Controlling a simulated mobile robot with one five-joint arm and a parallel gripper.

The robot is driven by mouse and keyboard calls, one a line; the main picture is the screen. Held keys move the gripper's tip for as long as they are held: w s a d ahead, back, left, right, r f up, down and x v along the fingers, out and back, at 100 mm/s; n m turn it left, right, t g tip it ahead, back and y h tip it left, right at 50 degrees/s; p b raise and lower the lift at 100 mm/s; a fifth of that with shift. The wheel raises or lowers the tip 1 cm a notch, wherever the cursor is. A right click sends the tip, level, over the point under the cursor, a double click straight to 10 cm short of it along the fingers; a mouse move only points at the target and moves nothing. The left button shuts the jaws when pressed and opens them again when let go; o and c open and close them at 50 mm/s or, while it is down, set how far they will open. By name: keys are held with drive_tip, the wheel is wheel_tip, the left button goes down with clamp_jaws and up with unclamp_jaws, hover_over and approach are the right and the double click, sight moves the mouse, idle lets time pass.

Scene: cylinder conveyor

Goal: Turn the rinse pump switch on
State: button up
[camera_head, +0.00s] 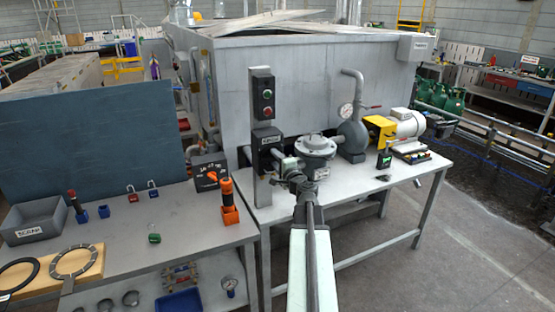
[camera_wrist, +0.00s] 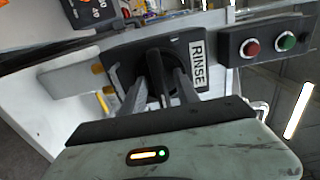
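The rinse switch is a dark box (camera_head: 264,152) on a grey post in the head view, partly hidden by my gripper (camera_head: 282,163). In the wrist view its plate carries a white RINSE label (camera_wrist: 198,63) and a black rotary knob (camera_wrist: 155,72). The knob's grip bar runs roughly along my fingers. My gripper (camera_wrist: 158,88) has one finger on each side of the knob, with narrow gaps seeming to show between. The fingers look open around it; contact is not clear.
A box with red and green buttons (camera_head: 264,94) sits above the switch on the post; it also shows in the wrist view (camera_wrist: 266,44). A grey pump (camera_head: 352,134) and a yellow-and-white motor (camera_head: 405,123) stand on the right table. An orange-handled tool (camera_head: 228,198) stands at the left.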

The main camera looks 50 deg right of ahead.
drive_tip(key=shift+w+d, duration=0.1)
drive_tip(key=shift+w, duration=0.2)
